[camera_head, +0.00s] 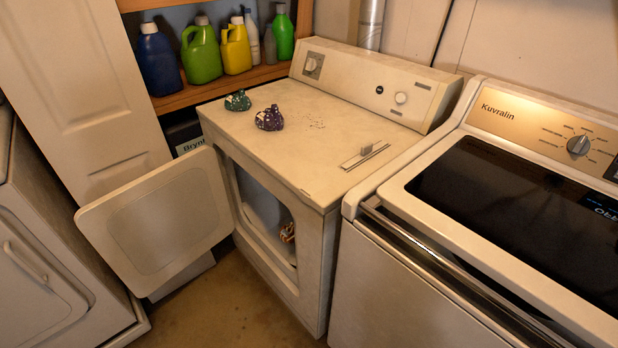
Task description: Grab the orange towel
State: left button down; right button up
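A small crumpled cloth with orange and pale patches (288,232) lies inside the open front-loading dryer (315,250), near the right side of its opening. Only part of it shows; the dryer's front wall hides the rest. Two other crumpled cloths rest on the dryer top: a dark green patterned one (238,100) and a purple patterned one (270,118). Neither of my grippers is in view.
The dryer door (160,218) stands open to the left. A top-loading washer (500,200) is at the right, and another white appliance (50,260) at the left. Several bottles, including a blue one (157,62), stand on a wooden shelf (215,88). Floor (230,310) shows in front.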

aim_at(287, 233)
jog(key=u, duration=2.35)
jog(key=i, duration=2.25)
jog(key=z, duration=3.75)
